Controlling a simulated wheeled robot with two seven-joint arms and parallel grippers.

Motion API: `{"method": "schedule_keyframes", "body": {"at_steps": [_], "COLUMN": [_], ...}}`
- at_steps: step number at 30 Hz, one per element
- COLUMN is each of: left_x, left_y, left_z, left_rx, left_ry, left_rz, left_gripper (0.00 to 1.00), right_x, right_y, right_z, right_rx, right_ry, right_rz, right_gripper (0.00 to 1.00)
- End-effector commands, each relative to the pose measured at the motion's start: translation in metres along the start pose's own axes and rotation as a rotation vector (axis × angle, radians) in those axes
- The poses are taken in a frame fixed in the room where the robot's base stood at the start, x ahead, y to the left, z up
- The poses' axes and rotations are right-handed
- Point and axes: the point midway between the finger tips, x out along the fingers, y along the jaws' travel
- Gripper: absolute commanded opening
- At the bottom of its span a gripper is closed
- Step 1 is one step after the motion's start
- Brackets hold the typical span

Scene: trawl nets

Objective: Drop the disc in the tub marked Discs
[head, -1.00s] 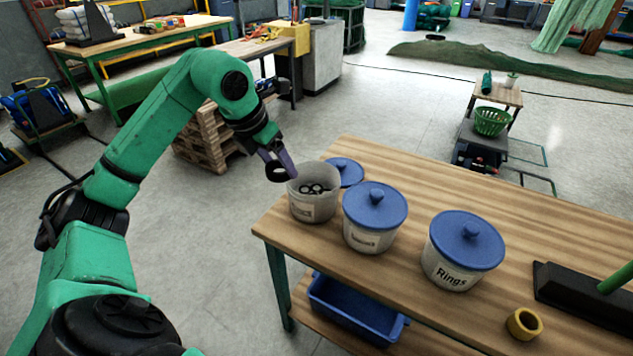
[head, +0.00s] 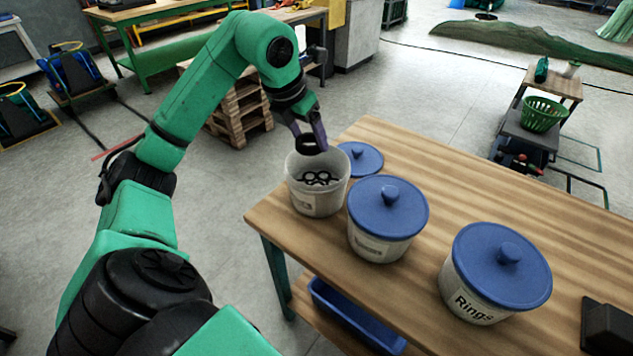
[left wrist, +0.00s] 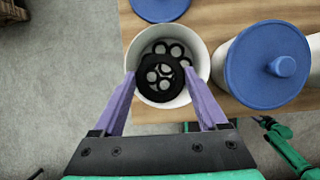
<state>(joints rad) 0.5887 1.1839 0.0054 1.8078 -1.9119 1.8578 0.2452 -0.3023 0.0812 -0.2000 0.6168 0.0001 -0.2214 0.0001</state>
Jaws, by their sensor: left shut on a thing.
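My left gripper (head: 309,147) is shut on a black disc (head: 306,142) and holds it just above the mouth of an open white tub (head: 332,199). In the left wrist view the disc (left wrist: 160,80), which has holes in it, sits between the purple fingertips (left wrist: 160,73), over the tub's opening (left wrist: 202,54). Black pieces with holes (head: 318,179) lie inside this tub. Its label is too blurred and angled to read. The right gripper is not in view.
A blue lid (head: 361,158) lies on the wooden table (head: 470,195) behind the open tub. A lidded tub (head: 378,248) with an unreadable label stands beside it, and a lidded tub marked Rings (head: 472,301) farther right. A black object (head: 607,325) stands at right.

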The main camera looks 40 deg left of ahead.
Motion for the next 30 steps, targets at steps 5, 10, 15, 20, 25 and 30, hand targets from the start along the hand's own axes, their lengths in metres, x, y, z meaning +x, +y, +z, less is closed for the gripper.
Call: {"method": "schedule_keyframes", "body": {"at_steps": [5,10,15,20,25,30], "left_x": [-0.002,-0.002,-0.004,-0.030,-0.085,-0.131], "left_y": [0.000,0.000,0.000,0.001,0.001,0.001], "left_z": [0.001,0.001,0.001,0.002,0.004,0.004], "left_rx": [0.000,0.000,0.000,-0.001,-0.001,-0.001], "left_ry": [-0.001,-0.001,-0.001,-0.006,-0.007,-0.003], "left_rz": [0.000,0.000,0.000,0.002,0.003,0.003], "left_gripper": [0.21,1.00,1.00,1.00,1.00,1.00], "right_x": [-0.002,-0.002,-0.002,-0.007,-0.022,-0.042], "right_y": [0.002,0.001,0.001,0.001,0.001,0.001], "right_z": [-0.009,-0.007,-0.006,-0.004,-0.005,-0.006], "right_rx": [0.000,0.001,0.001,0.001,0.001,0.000], "right_ry": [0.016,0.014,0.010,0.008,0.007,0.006], "right_rz": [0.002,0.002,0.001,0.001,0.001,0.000], "right_gripper": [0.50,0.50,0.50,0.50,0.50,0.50]}}
